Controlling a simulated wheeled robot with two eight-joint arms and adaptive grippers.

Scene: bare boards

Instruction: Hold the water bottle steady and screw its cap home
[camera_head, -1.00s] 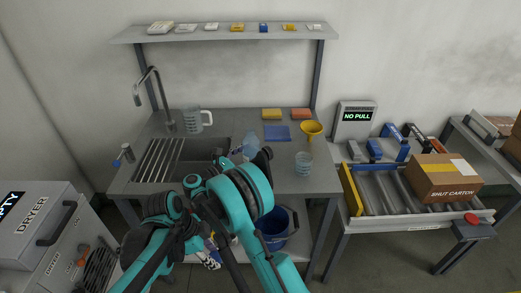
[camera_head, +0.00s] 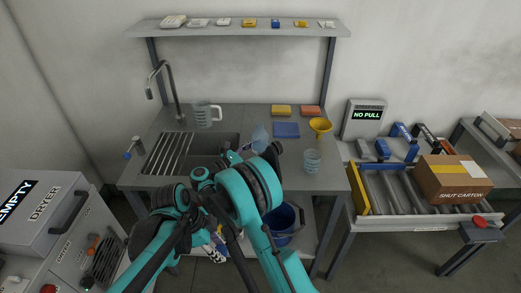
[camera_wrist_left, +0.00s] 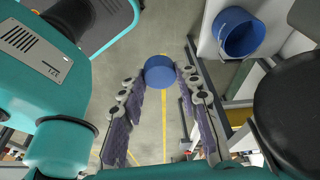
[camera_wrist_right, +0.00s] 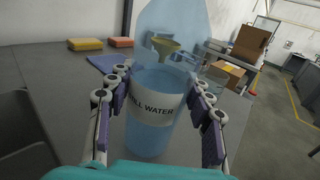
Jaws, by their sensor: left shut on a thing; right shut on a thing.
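The water bottle (camera_wrist_right: 155,112) is clear blue with a white label and fills the middle of the right wrist view, upright. Its top is cut off there. My right gripper (camera_wrist_right: 158,92) is shut on the bottle, one finger on each side of the label. In the head view the bottle (camera_head: 261,136) shows above the counter, partly hidden by my arms. The round blue cap (camera_wrist_left: 159,72) is between the fingertips of my left gripper (camera_wrist_left: 160,84), which is shut on it. The floor shows around the cap in the left wrist view, with no bottle visible there.
The counter (camera_head: 330,177) holds a sink, a glass jug (camera_head: 206,114), a yellow funnel (camera_head: 320,126), a clear cup (camera_head: 312,160) and sponges (camera_head: 281,110). A blue bucket (camera_head: 283,222) stands below. A roller conveyor with a carton (camera_head: 452,178) is at right.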

